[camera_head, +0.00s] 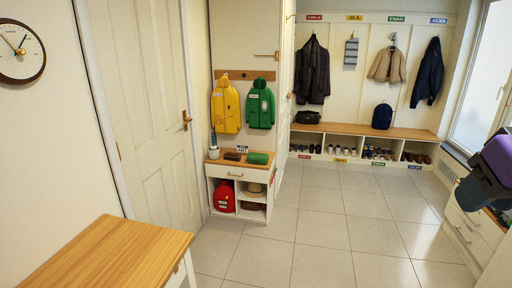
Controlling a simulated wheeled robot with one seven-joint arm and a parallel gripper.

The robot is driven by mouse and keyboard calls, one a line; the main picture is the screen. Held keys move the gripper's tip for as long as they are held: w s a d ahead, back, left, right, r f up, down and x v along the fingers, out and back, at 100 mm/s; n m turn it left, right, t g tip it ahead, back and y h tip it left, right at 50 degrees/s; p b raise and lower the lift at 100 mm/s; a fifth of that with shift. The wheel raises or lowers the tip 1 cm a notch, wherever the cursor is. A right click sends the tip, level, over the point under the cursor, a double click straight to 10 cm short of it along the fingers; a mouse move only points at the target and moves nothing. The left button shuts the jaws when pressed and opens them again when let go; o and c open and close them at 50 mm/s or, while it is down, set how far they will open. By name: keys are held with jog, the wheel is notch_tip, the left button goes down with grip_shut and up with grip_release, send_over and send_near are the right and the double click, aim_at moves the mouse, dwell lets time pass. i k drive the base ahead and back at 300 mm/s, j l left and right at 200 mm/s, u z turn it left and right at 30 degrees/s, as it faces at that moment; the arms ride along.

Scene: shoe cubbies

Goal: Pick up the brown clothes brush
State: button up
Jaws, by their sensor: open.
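A small dark brown object (232,156), which looks like the brown clothes brush, lies on the wooden top of a low white cabinet (228,172) near the middle of the head view. It is small in the picture, so its bristles cannot be made out. A dark and purple part at the right edge appears to be mine, far from the brush. No gripper fingers can be made out.
A wooden-topped table (110,252) stands at the front left. A potted plant (213,150) stands left of the brush. Yellow (226,106) and green (261,105) coats hang above. Below is a red backpack (224,197). The tiled floor (320,225) is clear.

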aim_at(229, 156)
jog(key=i, duration=1.85)
jog(key=i+u, duration=0.1)
jog(key=i, duration=0.45)
jog(key=i+l+u, duration=0.1)
jog(key=i, duration=0.45)
jog(key=i+l+u, duration=0.15)
jog(key=i, duration=0.4)
jog(key=i+l+u, duration=0.2)
jog(key=i+u, duration=0.15)
jog(key=i+l+u, duration=0.7)
